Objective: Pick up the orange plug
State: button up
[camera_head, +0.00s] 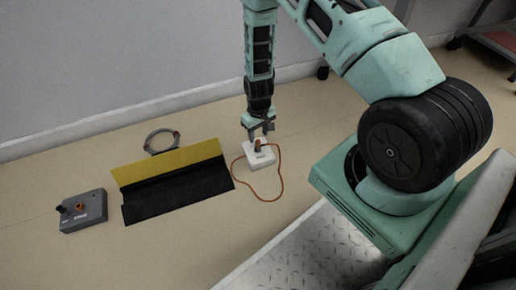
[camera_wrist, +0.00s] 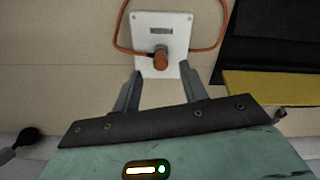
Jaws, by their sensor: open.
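The orange plug (camera_wrist: 160,60) stands on a white box (camera_wrist: 160,27) on the floor, with an orange cable looping out from it. In the head view the plug (camera_head: 258,146) shows small on the white box (camera_head: 260,159). My gripper (camera_wrist: 160,78) is open, with its fingers pointing toward the plug. In the wrist view the plug lies just beyond and between the two fingertips. In the head view my gripper (camera_head: 260,128) hangs right above the white box. I cannot tell whether a finger touches the plug.
A black and yellow panel (camera_head: 178,190) lies left of the white box. A grey box (camera_head: 83,211) with a black and an orange part on top sits further left. A grey cable ring (camera_head: 161,140) lies behind the panel. A wall (camera_head: 120,60) runs along the back.

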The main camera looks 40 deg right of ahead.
aim_at(258, 140)
jog(key=shift+w+f+b, duration=0.2)
jog(key=shift+f+b, duration=2.2)
jog(key=shift+f, duration=0.3)
jog(key=shift+r, duration=0.1)
grip_shut()
